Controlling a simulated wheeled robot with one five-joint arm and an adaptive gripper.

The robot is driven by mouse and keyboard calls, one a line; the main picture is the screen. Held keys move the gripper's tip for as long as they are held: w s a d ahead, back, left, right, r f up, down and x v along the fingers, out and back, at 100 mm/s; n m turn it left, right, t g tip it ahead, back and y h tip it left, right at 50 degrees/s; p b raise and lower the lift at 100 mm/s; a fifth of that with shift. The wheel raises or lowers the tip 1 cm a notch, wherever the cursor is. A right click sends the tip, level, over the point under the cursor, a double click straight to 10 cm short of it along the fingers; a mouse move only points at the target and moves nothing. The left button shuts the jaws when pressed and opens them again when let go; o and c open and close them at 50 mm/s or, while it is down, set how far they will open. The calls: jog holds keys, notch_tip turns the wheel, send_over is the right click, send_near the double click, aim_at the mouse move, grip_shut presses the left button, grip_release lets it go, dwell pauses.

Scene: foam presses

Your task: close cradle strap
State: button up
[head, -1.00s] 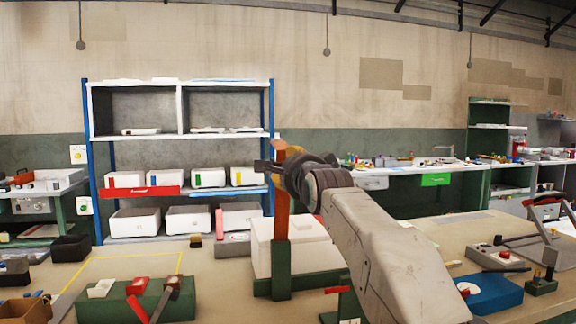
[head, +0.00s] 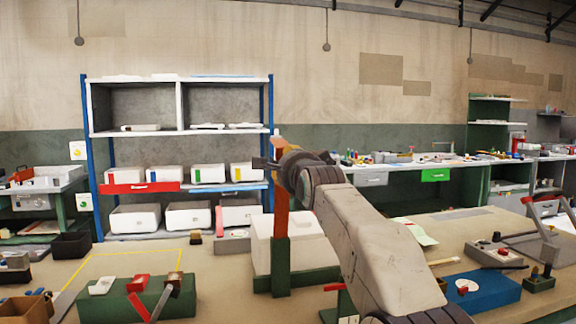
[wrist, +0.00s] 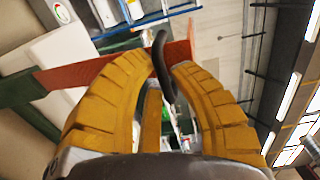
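The orange-red cradle strap (head: 281,215) stands upright at the green cradle (head: 280,265), in front of a white block (head: 310,245) on the bench. In the wrist view the strap (wrist: 75,73) runs from the left toward the fingertips. My gripper (head: 282,162) is at the strap's top end. In the wrist view its yellow fingers (wrist: 168,68) converge on the strap's end. A black curved piece (wrist: 161,52) lies between the two upper fingertips. The fingertips partly cover the strap, and I cannot tell whether they grip it.
A green block with a red lever (head: 130,298) stands at front left. A blue block (head: 485,290) and small fixtures lie at right. A shelf rack (head: 180,135) with white bins stands behind. Yellow lines (head: 130,255) mark bare bench at left.

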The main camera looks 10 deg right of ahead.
grip_shut()
jog(key=shift+r+p, duration=0.15)
jog(key=shift+p, duration=0.2)
